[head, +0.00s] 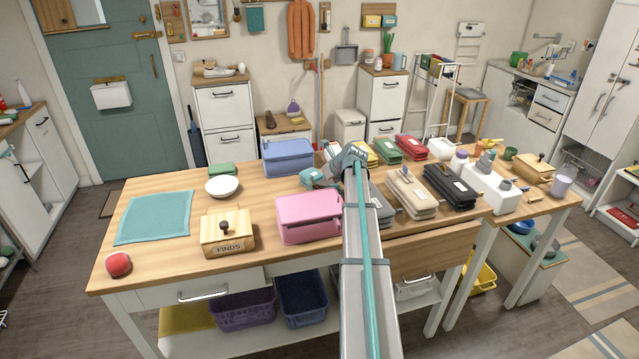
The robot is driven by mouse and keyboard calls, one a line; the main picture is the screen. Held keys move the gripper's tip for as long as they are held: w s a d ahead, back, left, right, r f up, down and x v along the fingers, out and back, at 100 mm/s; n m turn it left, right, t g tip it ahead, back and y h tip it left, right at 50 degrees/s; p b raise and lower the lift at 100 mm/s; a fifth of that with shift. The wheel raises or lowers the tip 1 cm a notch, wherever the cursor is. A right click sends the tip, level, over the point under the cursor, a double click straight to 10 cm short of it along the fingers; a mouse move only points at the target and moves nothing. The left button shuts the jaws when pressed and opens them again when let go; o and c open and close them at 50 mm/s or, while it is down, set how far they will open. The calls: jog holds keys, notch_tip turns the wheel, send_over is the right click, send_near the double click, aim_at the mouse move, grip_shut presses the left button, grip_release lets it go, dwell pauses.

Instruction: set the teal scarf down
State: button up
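A small bundle of teal cloth (313,178), which looks like the folded scarf, is at the end of my arm, between the blue bin and the pink bin. My gripper (328,170) is right beside it and seems to touch it. The fingers are too small and partly hidden, so I cannot tell whether they are closed on it or whether it rests on the table. A flat teal cloth mat (155,217) lies spread on the left part of the wooden table (150,258).
A white bowl (222,186), green folded cloth (222,169), wooden FINDS box (227,231) and red ball (118,264) surround the mat. A pink bin (309,217) and blue bin (288,158) stand mid-table. Bare wood shows at the front left.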

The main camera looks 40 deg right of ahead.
jog(key=p+x, duration=0.1)
jog(key=x, duration=0.2)
jog(key=shift+w+f, duration=0.1)
jog(key=shift+w, duration=0.25)
jog(key=shift+w+f, duration=0.2)
jog(key=shift+f, duration=0.1)
jog(key=shift+c, duration=0.3)
jog(key=c, duration=1.4)
jog(key=shift+r, duration=0.1)
